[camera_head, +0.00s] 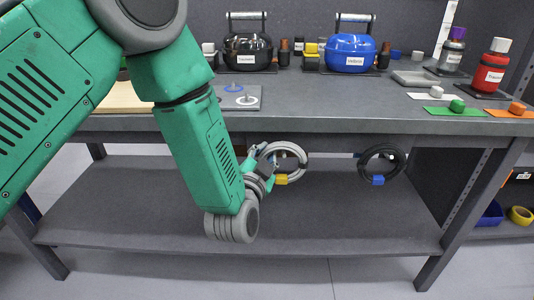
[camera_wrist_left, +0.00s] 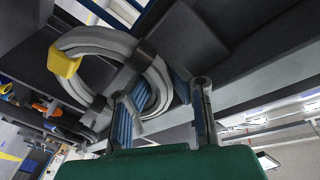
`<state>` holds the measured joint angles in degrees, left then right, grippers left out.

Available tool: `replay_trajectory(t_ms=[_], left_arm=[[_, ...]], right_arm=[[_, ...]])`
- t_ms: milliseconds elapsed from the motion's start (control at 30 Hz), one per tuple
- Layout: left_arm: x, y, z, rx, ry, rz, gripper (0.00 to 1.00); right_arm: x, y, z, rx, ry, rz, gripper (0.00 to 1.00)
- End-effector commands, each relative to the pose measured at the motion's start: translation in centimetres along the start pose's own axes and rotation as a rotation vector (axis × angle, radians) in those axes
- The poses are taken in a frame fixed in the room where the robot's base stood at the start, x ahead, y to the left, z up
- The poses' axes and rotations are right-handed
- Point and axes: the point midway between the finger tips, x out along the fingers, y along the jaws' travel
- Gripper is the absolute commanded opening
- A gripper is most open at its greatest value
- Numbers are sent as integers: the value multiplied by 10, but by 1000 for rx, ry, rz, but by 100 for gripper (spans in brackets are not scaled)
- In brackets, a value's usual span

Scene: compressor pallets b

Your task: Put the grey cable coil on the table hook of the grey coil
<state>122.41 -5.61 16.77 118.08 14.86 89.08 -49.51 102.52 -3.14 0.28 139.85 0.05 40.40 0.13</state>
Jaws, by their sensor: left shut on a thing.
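The grey cable coil (camera_head: 302,157) with a yellow tag (camera_head: 281,179) shows just below the table's front edge in the head view. My left gripper (camera_head: 267,161) is shut on its left side. In the left wrist view the coil (camera_wrist_left: 92,41) fills the upper left, its yellow tag (camera_wrist_left: 64,61) at the left and dark bands around the ring. The fingers of my left gripper (camera_wrist_left: 165,98) show at the coil's near side. The grey coil's hook cannot be made out, and I cannot tell whether the coil rests on it. My right gripper is not in view.
A black coil (camera_head: 367,166) with a blue tag hangs below the table edge to the right. The tabletop (camera_head: 330,107) bears a black and a blue compressor (camera_head: 350,51), bottles and coloured plates. A wide lower shelf (camera_head: 330,220) below is clear.

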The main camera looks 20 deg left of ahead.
Motion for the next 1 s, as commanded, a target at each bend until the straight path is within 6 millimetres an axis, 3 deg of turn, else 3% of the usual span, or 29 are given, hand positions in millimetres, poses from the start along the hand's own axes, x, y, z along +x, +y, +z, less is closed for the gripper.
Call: replay_trajectory(t_ms=[167, 200, 233, 667, 1000], left_arm=[[0, 0, 1, 1, -3, 0, 0], [0, 0, 1, 1, -3, 0, 27], [0, 0, 1, 1, -3, 0, 37], [-8, 1, 1, 2, -4, 3, 37], [-76, 3, 1, 4, -5, 5, 37]], right_arm=[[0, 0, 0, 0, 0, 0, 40], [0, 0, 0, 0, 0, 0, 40], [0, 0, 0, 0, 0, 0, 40], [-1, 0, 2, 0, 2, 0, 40], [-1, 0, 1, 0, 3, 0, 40]])
